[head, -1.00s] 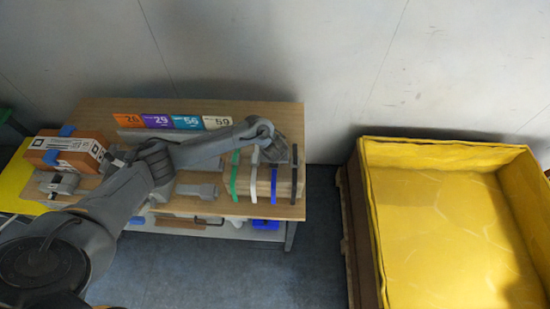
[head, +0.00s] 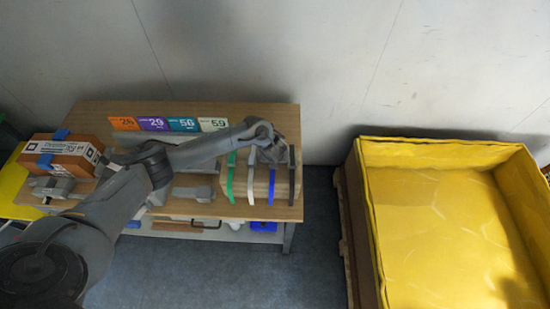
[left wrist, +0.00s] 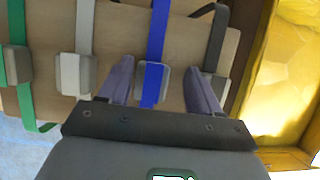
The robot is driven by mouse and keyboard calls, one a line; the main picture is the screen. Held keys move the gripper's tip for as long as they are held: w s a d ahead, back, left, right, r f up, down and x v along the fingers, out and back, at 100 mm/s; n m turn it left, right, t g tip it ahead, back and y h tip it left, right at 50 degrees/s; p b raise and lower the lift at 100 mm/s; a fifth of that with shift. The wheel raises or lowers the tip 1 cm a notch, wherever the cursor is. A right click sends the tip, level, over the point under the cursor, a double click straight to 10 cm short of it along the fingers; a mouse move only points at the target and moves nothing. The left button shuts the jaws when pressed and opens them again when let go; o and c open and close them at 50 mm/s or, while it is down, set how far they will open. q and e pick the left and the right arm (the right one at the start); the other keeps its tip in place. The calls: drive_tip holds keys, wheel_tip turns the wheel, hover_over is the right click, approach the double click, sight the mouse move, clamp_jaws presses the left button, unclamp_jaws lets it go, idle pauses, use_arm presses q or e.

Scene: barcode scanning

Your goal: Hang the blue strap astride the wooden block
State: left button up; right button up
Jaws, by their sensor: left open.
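The blue strap (head: 271,187) lies over the wooden block (head: 261,184), between a white strap (head: 251,185) and a black strap (head: 292,175). In the left wrist view the blue strap (left wrist: 154,70) crosses the top of the block (left wrist: 115,40), with a grey buckle-like piece behind it. My left gripper (head: 270,155) is above the block's far part. In the left wrist view its open fingers (left wrist: 158,75) stand on either side of the blue strap, apart from it. The strap's lower ends are hidden. My right gripper is not in view.
A green strap (head: 231,178) is at the block's left. The table (head: 120,190) also holds number cards (head: 169,123), an orange box (head: 63,153) and grey tools. A large yellow bin (head: 430,152) stands to the right, across a floor gap.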

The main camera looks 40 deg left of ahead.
use_arm(q)
drive_tip(key=shift+s+a+f, duration=0.25)
drive_tip(key=shift+s+f, duration=0.1)
drive_tip(key=shift+f, duration=0.1)
drive_tip(key=shift+s+a+f, duration=0.25)
drive_tip(key=shift+s+f, duration=0.05)
drive_tip(key=shift+f, duration=0.15)
drive_tip(key=shift+r, duration=0.25)
drive_tip(key=w+p+v, duration=0.1)
drive_tip(key=p+v, duration=0.2)
drive_tip(key=v, duration=0.8)
drive_tip(key=shift+d+r, duration=0.45)
drive_tip(key=shift+r, duration=0.1)
drive_tip(key=shift+w, duration=0.15)
